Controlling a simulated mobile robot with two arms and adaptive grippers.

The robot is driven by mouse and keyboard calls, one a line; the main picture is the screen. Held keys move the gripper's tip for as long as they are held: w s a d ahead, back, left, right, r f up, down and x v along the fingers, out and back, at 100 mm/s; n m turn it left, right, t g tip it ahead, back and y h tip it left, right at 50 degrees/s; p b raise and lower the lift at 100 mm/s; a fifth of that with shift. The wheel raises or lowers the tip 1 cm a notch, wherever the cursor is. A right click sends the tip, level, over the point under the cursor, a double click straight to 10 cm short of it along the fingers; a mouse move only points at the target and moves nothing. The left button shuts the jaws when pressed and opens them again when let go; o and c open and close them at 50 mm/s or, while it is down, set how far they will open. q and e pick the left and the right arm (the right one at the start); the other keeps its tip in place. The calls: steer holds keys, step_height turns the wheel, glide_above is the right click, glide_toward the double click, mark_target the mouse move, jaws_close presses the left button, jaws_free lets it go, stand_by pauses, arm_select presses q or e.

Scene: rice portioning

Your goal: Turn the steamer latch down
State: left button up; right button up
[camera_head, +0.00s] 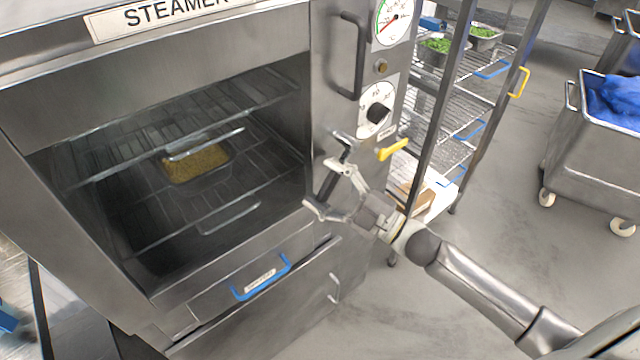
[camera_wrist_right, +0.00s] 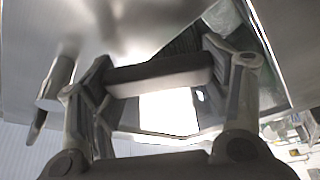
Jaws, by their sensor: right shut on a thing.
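The steamer (camera_head: 180,60) fills the left of the head view, and its racks show inside. A pan of yellow grain (camera_head: 195,163) sits on a rack. My right gripper (camera_head: 331,186) is at the steamer's right front post, below the round dial. It is shut on a dark bar, which I take for the steamer latch (camera_head: 326,183). In the right wrist view the latch (camera_wrist_right: 160,76) lies across between the two fingers of my gripper (camera_wrist_right: 163,85). The fingers hide its ends. My left gripper is not in view.
A yellow lever (camera_head: 392,150) sticks out close to my right gripper. Above are a dial (camera_head: 378,108), a gauge (camera_head: 395,18) and a vertical handle (camera_head: 352,58). A wire rack with trays (camera_head: 470,95) stands at right, and a wheeled bin (camera_head: 590,150) beyond. The floor between is clear.

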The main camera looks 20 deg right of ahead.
steer(key=n, duration=0.1)
steer(key=d+f+n+g, duration=0.1)
steer(key=d+n, duration=0.1)
steer(key=n, duration=0.1)
steer(key=shift+w+d+f+g, duration=0.25)
steer(key=shift+w+f+g, duration=0.05)
steer(key=shift+w+g, duration=0.1)
steer(key=shift+w+d+f+n+g+h, duration=0.1)
steer(key=shift+w+d+n+g+h, duration=0.05)
steer(key=shift+d+n, duration=0.35)
steer(key=shift+w+d+f+n+g+h, duration=0.1)
steer(key=shift+w+d+f+n+h, duration=0.2)
steer(key=shift+n, duration=0.35)
steer(key=shift+w+d+r+n+g+h, duration=0.1)
steer(key=shift+d+n+g, duration=0.05)
steer(key=shift+d+n, duration=0.35)
steer(key=o, duration=1.5)
steer(key=shift+s, duration=0.1)
steer(key=v, duration=1.2)
steer(key=shift+d+f, duration=0.1)
